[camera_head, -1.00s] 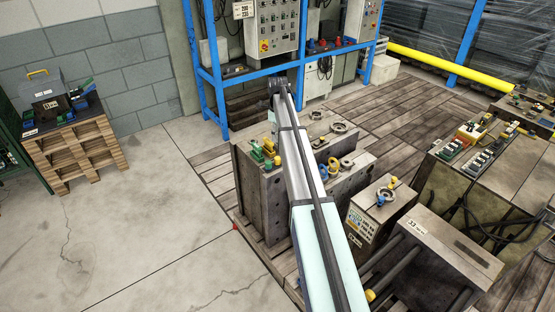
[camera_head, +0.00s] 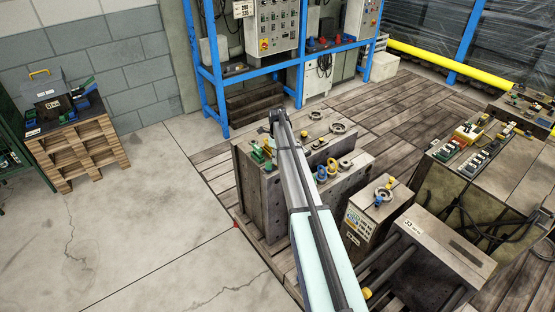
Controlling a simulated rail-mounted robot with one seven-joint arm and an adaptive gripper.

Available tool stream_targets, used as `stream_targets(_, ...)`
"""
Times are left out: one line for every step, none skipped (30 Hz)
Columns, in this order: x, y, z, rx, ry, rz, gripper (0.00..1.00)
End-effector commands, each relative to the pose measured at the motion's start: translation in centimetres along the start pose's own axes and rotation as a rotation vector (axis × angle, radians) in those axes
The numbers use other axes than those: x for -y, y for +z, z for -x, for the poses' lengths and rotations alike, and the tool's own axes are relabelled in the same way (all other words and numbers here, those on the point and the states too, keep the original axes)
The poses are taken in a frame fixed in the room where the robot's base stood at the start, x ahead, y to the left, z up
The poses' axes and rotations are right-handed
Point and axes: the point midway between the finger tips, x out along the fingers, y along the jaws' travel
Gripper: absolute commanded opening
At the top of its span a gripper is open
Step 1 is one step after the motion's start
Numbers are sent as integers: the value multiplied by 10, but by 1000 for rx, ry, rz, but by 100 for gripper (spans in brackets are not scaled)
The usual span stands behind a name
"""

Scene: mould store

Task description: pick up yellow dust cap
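Several small yellow parts are in view, and I cannot tell which is the dust cap. One yellow cap-like piece (camera_head: 390,183) sits on top of the small mould block at the right, near a ring. A yellow ring-shaped part (camera_head: 332,165) lies on the large mould block, beside a blue one. Another yellow piece (camera_head: 367,293) is low, at the end of a dark rod. My gripper (camera_head: 278,114) is at the far end of my arm, over the back left of the large mould block. It is small and dark, and its fingers cannot be made out. My arm hides part of that block's top.
The large mould block (camera_head: 262,205) stands on wooden planks, with green parts (camera_head: 258,153) at its left. A blue rack (camera_head: 216,100) with control boxes stands behind. Other mould blocks (camera_head: 440,250) crowd the right. The concrete floor (camera_head: 150,220) at the left is clear.

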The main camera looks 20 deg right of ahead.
Motion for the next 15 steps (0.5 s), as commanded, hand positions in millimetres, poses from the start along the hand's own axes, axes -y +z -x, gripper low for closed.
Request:
stream_targets(0, 0, -4, -1, 1, 0, 37)
stream_targets(0, 0, -7, 0, 1, 1, 37)
stream_targets(0, 0, -9, 0, 0, 1, 37)
stream_targets(0, 0, -10, 1, 0, 1, 37)
stream_targets(0, 0, -11, 1, -1, 1, 37)
stream_targets(0, 0, -12, 1, -1, 1, 37)
stream_targets(0, 0, -12, 1, -1, 1, 37)
stream_targets(0, 0, -12, 1, -1, 1, 37)
stream_targets(0, 0, -12, 1, -1, 1, 37)
stream_targets(0, 0, -12, 1, -1, 1, 37)
stream_targets(0, 0, -12, 1, -1, 1, 26)
stream_targets(0, 0, -12, 1, -1, 1, 15)
stream_targets(0, 0, -12, 1, -1, 1, 15)
stream_targets(0, 0, -12, 1, -1, 1, 15)
stream_targets(0, 0, -12, 1, -1, 1, 15)
